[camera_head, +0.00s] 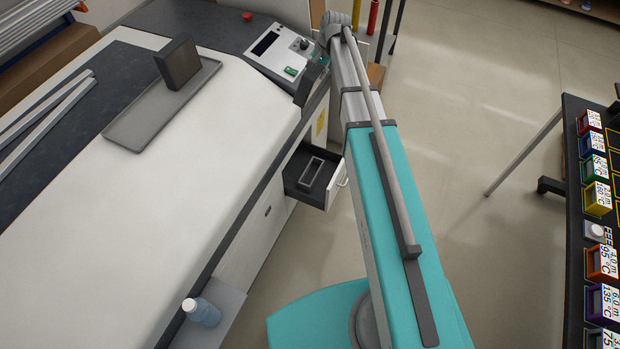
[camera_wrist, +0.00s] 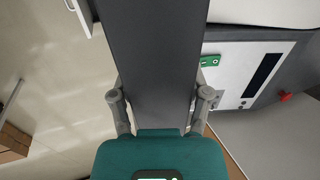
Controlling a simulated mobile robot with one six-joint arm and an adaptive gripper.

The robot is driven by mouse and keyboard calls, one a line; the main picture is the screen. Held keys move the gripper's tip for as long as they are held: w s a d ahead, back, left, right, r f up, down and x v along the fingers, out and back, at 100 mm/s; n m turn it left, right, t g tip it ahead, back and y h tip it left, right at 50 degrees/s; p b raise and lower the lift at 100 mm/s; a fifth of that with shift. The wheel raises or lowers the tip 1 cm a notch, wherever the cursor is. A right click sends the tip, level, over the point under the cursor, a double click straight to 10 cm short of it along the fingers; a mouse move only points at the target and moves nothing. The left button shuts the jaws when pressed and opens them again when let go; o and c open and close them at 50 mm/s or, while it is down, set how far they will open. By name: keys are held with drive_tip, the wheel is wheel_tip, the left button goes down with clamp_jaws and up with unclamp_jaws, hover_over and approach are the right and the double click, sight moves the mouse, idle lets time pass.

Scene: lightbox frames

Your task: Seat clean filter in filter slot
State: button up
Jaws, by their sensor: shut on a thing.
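My gripper (camera_wrist: 160,95) is shut on a dark grey slab (camera_wrist: 155,45), with one finger at each side edge. The slab looks like a filter and runs up out of the wrist view, so its far end is hidden. In the head view my arm covers most of the gripper, and I cannot make out the held slab there. An open drawer (camera_head: 335,191) in the machine's side holds a pale rectangular frame (camera_head: 311,173), which looks like the filter slot. It appears empty. A second dark block (camera_head: 178,63) stands on edge on a grey tray (camera_head: 146,122).
The long white machine top (camera_head: 190,175) fills the left. A control panel (camera_head: 287,50) with a screen and green button stands close to my gripper. A white-capped bottle (camera_head: 201,312) sits on a low shelf. A dark rack of coloured bins (camera_head: 596,198) is at right; floor between is open.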

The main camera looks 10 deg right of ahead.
wheel_tip(320, 180, down, 42)
drive_tip(key=a+g+h+b, duration=0.1)
drive_tip(key=g+h+b, duration=0.1)
drive_tip(key=b, duration=3.9)
drive_tip(key=shift+f+h, duration=0.2)
drive_tip(key=shift+h, duration=0.2)
drive_tip(key=shift+f+b, duration=0.15)
drive_tip(key=shift+b, duration=0.2)
wheel_tip(320, 180, down, 6)
drive_tip(key=b, duration=0.6)
drive_tip(key=shift+f+b, duration=1.85)
drive_tip(key=shift+b, duration=0.05)
drive_tip(key=shift+f, duration=0.1)
drive_tip(key=o, duration=1.3)
drive_tip(key=shift+o, duration=0.2)
